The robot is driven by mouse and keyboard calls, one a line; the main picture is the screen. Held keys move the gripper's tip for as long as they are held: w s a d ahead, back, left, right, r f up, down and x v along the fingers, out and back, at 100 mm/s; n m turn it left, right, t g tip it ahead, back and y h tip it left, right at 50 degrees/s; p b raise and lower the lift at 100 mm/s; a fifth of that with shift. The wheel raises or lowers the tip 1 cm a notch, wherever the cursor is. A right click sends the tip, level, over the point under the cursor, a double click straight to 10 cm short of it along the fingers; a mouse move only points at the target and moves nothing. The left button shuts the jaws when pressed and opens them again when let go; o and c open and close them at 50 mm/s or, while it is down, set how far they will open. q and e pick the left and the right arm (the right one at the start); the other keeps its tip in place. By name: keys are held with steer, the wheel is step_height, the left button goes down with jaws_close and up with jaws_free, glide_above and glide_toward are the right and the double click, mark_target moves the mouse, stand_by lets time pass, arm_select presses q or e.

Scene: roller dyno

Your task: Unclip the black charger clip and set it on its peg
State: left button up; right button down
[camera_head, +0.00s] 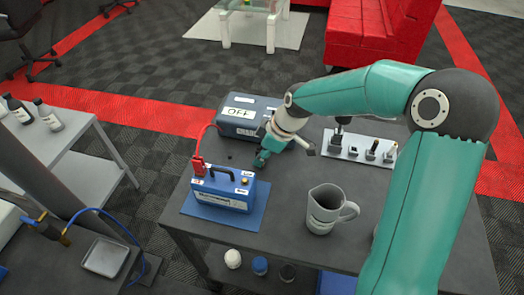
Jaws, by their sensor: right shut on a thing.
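The blue battery (222,188) stands on a blue mat (250,218) on the dark bench. A red clip (198,164) sits on its left post, with a red lead running up to the grey charger (248,117) marked OFF. The right post (245,181) looks bare. My right gripper (261,160) is low over the bench, behind and right of the battery and in front of the charger. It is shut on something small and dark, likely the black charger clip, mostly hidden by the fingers. I cannot make out the peg. My left gripper is not in view.
A grey jug (328,208) stands at the front of the bench, right of the battery. A pale board (345,152) with several dark fittings lies behind my right arm. A side table (52,137) with bottles stands left. Bench between battery and jug is clear.

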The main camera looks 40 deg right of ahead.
steer(key=shift+f, duration=0.1)
steer(key=shift+f+b, duration=0.2)
steer(key=shift+b, duration=0.25)
stand_by(0.5)
stand_by(0.4)
steer(key=c, duration=0.9)
jaws_free()
steer(key=v, duration=1.2)
steer(key=shift+d, duration=0.15)
steer(key=shift+w, duration=0.1)
